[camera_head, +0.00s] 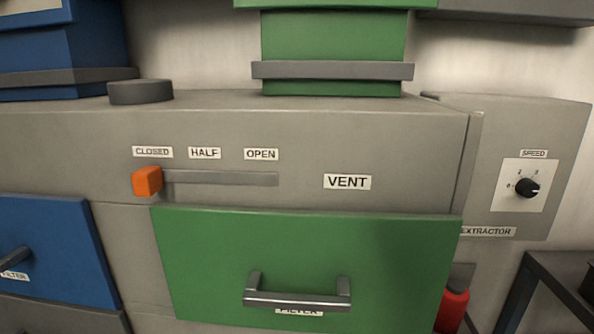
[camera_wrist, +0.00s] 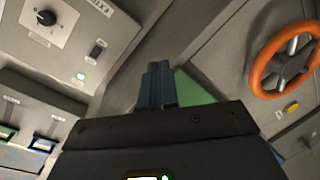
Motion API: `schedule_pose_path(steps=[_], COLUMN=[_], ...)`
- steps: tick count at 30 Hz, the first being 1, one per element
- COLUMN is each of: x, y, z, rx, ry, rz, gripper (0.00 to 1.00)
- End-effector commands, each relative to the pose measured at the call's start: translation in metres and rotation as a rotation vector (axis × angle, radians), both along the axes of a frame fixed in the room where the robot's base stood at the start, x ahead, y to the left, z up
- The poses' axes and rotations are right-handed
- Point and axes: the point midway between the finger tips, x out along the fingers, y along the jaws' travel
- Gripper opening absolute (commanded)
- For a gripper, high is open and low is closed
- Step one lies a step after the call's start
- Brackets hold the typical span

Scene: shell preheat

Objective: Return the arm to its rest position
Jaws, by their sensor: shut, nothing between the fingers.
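My gripper (camera_wrist: 158,70) shows in the wrist view, with its two dark fingers together and nothing between them. It points into open space in front of grey cabinet panels and touches nothing that I can see. The arm and gripper do not show in the head view. In the head view the orange vent slider (camera_head: 147,181) sits at the left end of its slot, under the label CLOSED.
A blue panel (camera_head: 55,250) with a handle is at left. The grey extractor box (camera_head: 565,170) with a speed knob (camera_head: 527,187) is at right, above a red cylinder (camera_head: 453,308). The wrist view shows an orange handwheel (camera_wrist: 258,72) at right and a knob (camera_wrist: 45,18) at upper left.

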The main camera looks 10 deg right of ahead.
Motion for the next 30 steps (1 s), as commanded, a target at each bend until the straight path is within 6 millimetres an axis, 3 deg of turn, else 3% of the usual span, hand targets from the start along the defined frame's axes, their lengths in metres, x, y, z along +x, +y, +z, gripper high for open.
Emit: schedule_pose_path(steps=[3,8,18,24,30], x=[-0.043,-0.097,-0.205,-0.237,-0.243], y=[0.024,0.049,0.087,0.095,0.096], z=[-0.017,-0.027,-0.015,-0.003,0.0], rx=[0.142,0.336,0.736,0.873,0.906], ry=[0.0,-0.01,-0.007,0.0,-0.002], rz=[0.002,0.002,-0.001,-0.005,-0.007], gripper=[0.0,0.0,0.0,0.0,0.0])
